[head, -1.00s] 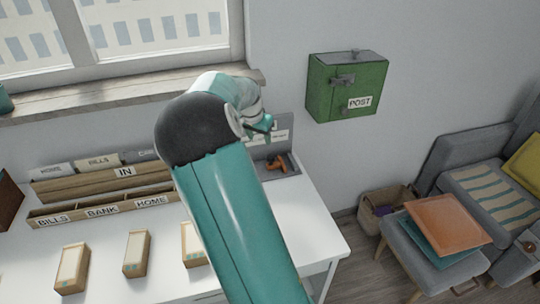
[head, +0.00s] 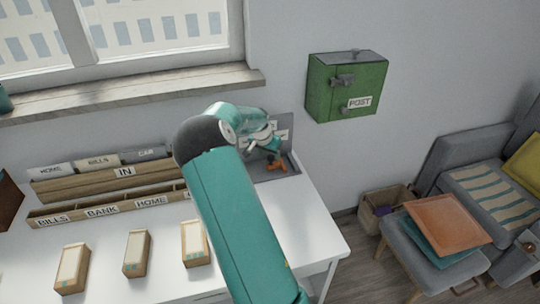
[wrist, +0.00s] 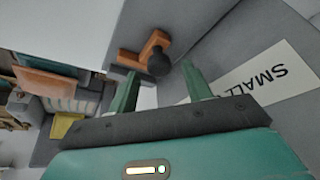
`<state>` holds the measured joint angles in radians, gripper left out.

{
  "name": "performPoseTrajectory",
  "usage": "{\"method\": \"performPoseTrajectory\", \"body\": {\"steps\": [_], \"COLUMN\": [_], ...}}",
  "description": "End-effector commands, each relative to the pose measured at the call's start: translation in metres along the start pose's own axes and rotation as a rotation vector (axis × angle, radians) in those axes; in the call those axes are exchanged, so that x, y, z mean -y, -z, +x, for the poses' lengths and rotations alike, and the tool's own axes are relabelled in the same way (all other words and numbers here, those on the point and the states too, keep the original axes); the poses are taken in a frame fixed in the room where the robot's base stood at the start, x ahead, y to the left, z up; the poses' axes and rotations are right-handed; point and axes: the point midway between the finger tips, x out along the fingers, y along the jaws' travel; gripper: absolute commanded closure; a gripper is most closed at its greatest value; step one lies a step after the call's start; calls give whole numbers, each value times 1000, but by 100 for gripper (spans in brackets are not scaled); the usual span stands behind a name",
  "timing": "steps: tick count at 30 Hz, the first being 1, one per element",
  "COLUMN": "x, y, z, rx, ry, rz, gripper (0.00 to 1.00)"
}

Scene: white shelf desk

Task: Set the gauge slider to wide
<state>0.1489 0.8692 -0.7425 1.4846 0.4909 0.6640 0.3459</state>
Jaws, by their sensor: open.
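The gauge is a grey unit (head: 262,174) with an upright back plate at the right rear of the white desk. Its orange slider (head: 277,167) sits on the base and shows in the wrist view (wrist: 131,60) with a round black knob (wrist: 159,62). My gripper (head: 274,148) is just above the slider in the head view. In the wrist view, my gripper (wrist: 160,78) is open, and the knob appears just beyond the gap between the fingertips. I cannot tell whether they touch.
A wooden sorter (head: 125,184) marked IN stands left of the gauge. Several small wooden boxes (head: 137,253) are in front. A green POST box (head: 345,88) hangs on the wall at right. The desk's right front area (head: 305,232) is clear.

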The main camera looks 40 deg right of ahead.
Motion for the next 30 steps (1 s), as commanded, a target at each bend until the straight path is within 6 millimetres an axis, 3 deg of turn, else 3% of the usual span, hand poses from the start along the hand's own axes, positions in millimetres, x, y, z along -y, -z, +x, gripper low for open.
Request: {"method": "performPoseTrajectory", "body": {"steps": [4, 12, 13, 20, 26, 30], "x": [0, 0, 0, 0, 4, 23], "y": [0, 0, 0, 0, -3, -20], "z": [12, 14, 14, 14, 12, 5], "rx": [-1, 0, 0, 0, 0, 1], "ry": [0, 1, 1, 0, 1, 2], "rz": [-1, -1, -1, -1, -2, -5], "gripper": [51, 51, 53, 98, 100, 100]}}
